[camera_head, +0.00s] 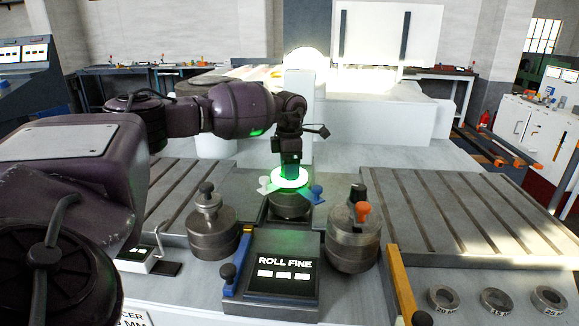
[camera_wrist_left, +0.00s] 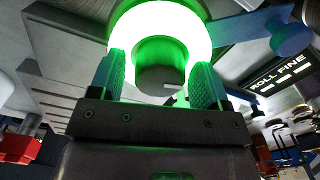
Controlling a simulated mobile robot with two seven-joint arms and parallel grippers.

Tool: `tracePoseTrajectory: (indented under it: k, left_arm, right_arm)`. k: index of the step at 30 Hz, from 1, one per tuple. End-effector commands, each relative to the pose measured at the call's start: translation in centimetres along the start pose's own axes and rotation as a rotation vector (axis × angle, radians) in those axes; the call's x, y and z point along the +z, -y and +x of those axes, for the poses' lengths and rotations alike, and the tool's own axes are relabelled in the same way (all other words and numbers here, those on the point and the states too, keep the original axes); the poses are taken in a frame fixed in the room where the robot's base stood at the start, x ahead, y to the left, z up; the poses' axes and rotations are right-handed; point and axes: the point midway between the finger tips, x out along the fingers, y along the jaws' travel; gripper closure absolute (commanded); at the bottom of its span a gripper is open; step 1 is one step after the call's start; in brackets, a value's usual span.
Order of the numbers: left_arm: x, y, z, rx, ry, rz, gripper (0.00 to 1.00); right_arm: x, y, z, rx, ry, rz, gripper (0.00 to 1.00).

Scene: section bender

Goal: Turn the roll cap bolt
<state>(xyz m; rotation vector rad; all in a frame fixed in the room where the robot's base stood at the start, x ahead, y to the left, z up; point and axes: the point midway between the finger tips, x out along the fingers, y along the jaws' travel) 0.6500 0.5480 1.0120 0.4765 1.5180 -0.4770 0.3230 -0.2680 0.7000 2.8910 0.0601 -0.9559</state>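The middle roll (camera_head: 290,205) stands behind the ROLL FINE panel, topped by a glowing white-green ring (camera_head: 290,178) with a blue-knobbed arm (camera_head: 317,192) and a pale arm at its sides. My left gripper (camera_head: 291,172) points down over this roll, its tips at the glowing ring. In the left wrist view the two blue fingers (camera_wrist_left: 156,82) stand apart, on either side of a short dark cylinder (camera_wrist_left: 160,72), apparently the roll cap bolt, inside the bright ring (camera_wrist_left: 200,35). A gap shows beside the cylinder, so the gripper looks open. My right gripper is out of view.
A left roll (camera_head: 212,230) and a right roll (camera_head: 352,240) with an orange-handled piece (camera_head: 362,210) flank the middle one. The ROLL FINE panel (camera_head: 283,265) stands in front. Slotted tables lie on both sides; several metal rings sit front right, near a yellow bar (camera_head: 401,285).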

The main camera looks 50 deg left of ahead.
Motion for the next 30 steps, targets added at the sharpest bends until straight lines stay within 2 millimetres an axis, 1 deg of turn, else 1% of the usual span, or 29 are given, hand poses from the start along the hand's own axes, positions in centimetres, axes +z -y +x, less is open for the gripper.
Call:
tracePoseTrajectory:
  k: [1,6,8,9,14,20,26,30]
  left_arm:
    - [0.0,0.0,0.0,0.0,0.0,0.0,0.38]
    - [0.0,0.0,0.0,0.0,0.0,0.0,0.64]
    - [0.0,0.0,0.0,0.0,0.0,0.0,0.73]
    - [0.0,0.0,0.0,0.0,0.0,0.0,0.75]
    - [0.0,0.0,-0.1,0.0,0.0,-0.01,0.75]
    - [0.0,0.0,-0.3,0.001,0.002,-0.072,0.75]
    - [0.0,0.1,-0.5,0.001,0.005,-0.209,0.75]
    - [0.0,0.0,-0.6,0.001,0.005,-0.336,0.75]
  right_arm:
    - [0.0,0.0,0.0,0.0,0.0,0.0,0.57]
    - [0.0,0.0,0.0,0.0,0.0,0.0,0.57]
    - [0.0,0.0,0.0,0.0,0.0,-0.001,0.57]
    - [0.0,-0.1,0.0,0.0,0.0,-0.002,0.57]
    - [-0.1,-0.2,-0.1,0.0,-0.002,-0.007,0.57]
    - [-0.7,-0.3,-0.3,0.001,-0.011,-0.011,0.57]
    - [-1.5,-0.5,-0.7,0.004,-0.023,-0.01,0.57]
    - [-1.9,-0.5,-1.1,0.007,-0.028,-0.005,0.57]
